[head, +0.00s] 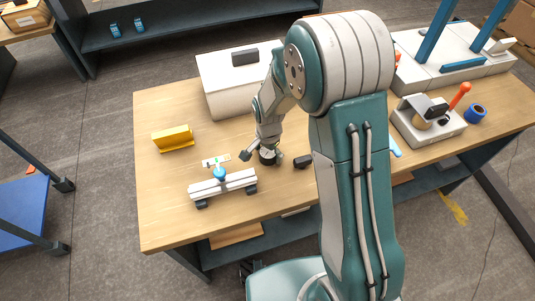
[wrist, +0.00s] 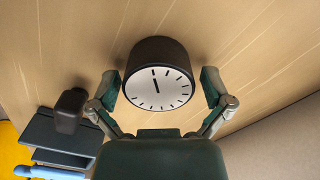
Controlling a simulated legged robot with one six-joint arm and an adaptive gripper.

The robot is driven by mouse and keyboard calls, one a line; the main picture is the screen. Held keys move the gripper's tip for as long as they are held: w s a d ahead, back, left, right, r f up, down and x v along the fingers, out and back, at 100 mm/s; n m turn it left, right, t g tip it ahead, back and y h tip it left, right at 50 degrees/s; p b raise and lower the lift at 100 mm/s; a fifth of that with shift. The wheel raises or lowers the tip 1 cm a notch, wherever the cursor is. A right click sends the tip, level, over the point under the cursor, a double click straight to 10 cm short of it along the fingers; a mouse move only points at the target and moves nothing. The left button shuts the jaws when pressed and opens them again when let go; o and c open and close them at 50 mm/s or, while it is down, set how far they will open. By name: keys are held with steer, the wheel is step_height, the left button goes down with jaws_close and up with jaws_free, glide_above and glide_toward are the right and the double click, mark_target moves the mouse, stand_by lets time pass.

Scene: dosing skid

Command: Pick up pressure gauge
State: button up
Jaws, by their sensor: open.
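The pressure gauge (wrist: 157,78) is a short black cylinder with a white dial, black tick marks and a dark hand. In the wrist view it sits on the wooden tabletop between the two fingers of my gripper (wrist: 160,94). The fingers are spread on either side of it, with a visible gap at the left and right. In the head view my gripper (head: 261,158) is low over the table, and the dark gauge (head: 267,157) shows partly between the fingers. Contact between fingers and gauge cannot be made out.
A white fixture (head: 224,184) with a blue knob stands in front left of the gripper. A yellow block (head: 172,138) lies at the left, and a large white box (head: 228,85) stands behind. A small black object (head: 302,162) is close on the right. My arm hides the table's middle.

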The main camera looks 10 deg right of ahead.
mark_target(268, 152)
steer(key=shift+d, duration=0.1)
steer(key=c, duration=1.1)
steer(key=shift+r, duration=0.6)
step_height(268, 152, up, 3)
steer(key=shift+s+f, duration=0.15)
steer(key=shift+f, duration=0.05)
steer(key=s+d+r, duration=0.1)
steer(key=s+r, duration=0.2)
steer(key=s, duration=0.1)
steer(key=s+d+r, duration=0.1)
steer(key=s+r, duration=0.2)
steer(key=s, duration=0.1)
steer(key=s+d+r, duration=0.2)
steer(key=s+r, duration=0.1)
steer(key=s, duration=0.2)
steer(key=shift+s+r, duration=0.1)
steer(key=shift+r, duration=0.1)
